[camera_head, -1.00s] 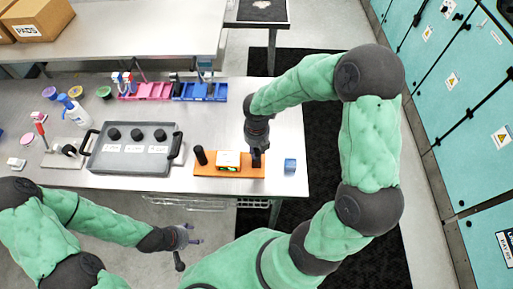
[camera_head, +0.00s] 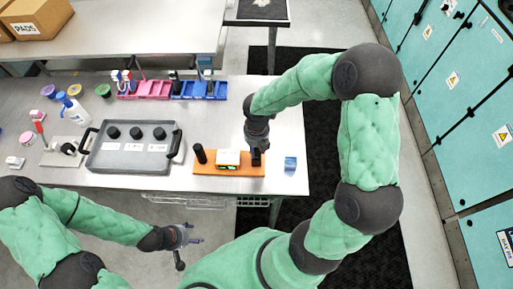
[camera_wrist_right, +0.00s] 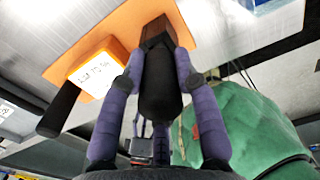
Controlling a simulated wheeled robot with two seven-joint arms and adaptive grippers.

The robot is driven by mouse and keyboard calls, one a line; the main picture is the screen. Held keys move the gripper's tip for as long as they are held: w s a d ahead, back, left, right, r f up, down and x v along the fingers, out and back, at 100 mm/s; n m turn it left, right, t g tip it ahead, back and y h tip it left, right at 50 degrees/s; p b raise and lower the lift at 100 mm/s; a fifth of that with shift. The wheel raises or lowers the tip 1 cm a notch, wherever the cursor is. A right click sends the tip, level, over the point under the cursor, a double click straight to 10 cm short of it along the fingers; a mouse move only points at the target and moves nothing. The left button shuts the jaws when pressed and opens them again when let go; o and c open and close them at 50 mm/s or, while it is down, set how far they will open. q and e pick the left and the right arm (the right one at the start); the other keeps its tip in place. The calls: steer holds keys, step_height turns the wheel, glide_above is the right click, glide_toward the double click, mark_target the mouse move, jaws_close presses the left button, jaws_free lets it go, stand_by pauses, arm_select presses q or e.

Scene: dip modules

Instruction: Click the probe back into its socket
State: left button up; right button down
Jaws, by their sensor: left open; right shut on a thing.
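In the head view my right gripper (camera_head: 256,155) is over the right end of the orange board (camera_head: 205,171). In the right wrist view its two purple fingers (camera_wrist_right: 160,75) are shut on the black probe (camera_wrist_right: 160,97). The probe's far end meets a dark brown socket (camera_wrist_right: 157,32) on the board; how deep it sits is hidden. A small white-topped box (camera_head: 228,157) with a green-lit front stands mid-board. My left gripper (camera_head: 194,240) is open and empty, off the table's front edge.
A grey tray (camera_head: 132,162) with black knobs lies left of the board. A small blue block (camera_head: 290,163) sits to the right, near the table edge. Pink (camera_head: 145,91) and blue (camera_head: 200,91) racks stand behind. The tabletop behind the board is mostly clear.

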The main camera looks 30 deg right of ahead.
steer(key=shift+f+b, duration=0.5)
steer(key=shift+f, duration=0.35)
stand_by(0.5)
steer(key=shift+c, duration=1.3)
jaws_free()
steer(key=shift+r, duration=0.15)
steer(key=shift+r+p, duration=4.4)
steer(key=shift+p, duration=0.3)
